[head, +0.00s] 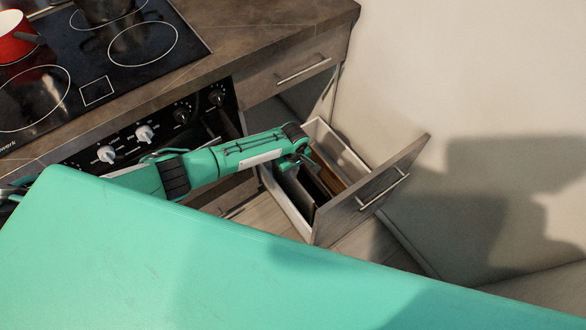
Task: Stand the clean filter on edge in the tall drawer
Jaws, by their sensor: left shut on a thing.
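The tall drawer (383,181) is pulled open below the counter at the right end of the cabinets. My left arm reaches in from the left, and my left gripper (304,164) is over the drawer's opening, pointing down into it. It is shut on a thin dark panel (297,192), which looks like the filter. The panel is on edge inside the drawer, near its left wall. Its lower part is hidden, so I cannot tell whether it touches the drawer floor. My right gripper is not in view.
A brown flat piece (329,179) shows inside the drawer, right of the panel. A closed upper drawer (290,79) is above. The oven knobs (145,133) and cooktop with a red pot (14,38) are left. A plain wall stands right. My green body fills the foreground.

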